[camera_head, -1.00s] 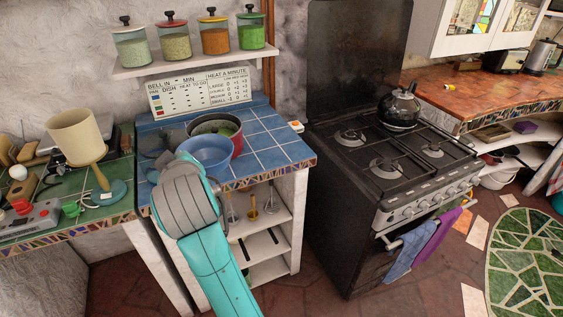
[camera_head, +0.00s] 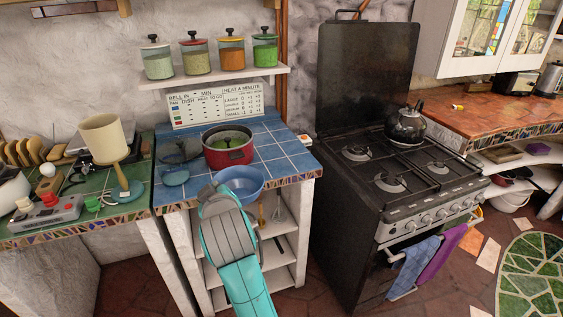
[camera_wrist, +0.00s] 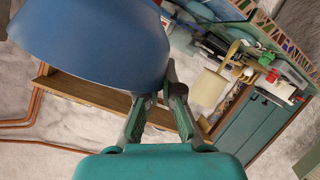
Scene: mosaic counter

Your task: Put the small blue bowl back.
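The blue bowl (camera_head: 240,181) is at the front edge of the blue-tiled counter (camera_head: 282,150), beyond the end of my arm. In the wrist view the bowl (camera_wrist: 95,45) fills the upper left, tilted in the picture. My gripper (camera_wrist: 162,92) has its two fingers at the bowl's rim and appears shut on it. In the head view my wrist covers the fingers and the bowl's near side. Whether the bowl touches the counter is hard to tell.
A red pot (camera_head: 229,156) with green contents stands just behind the bowl. A small blue dish (camera_head: 175,178) and a dark pan lie to its left. The right part of the tiles is clear. The black stove (camera_head: 350,215) stands right; a shelf of jars (camera_head: 215,76) hangs above.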

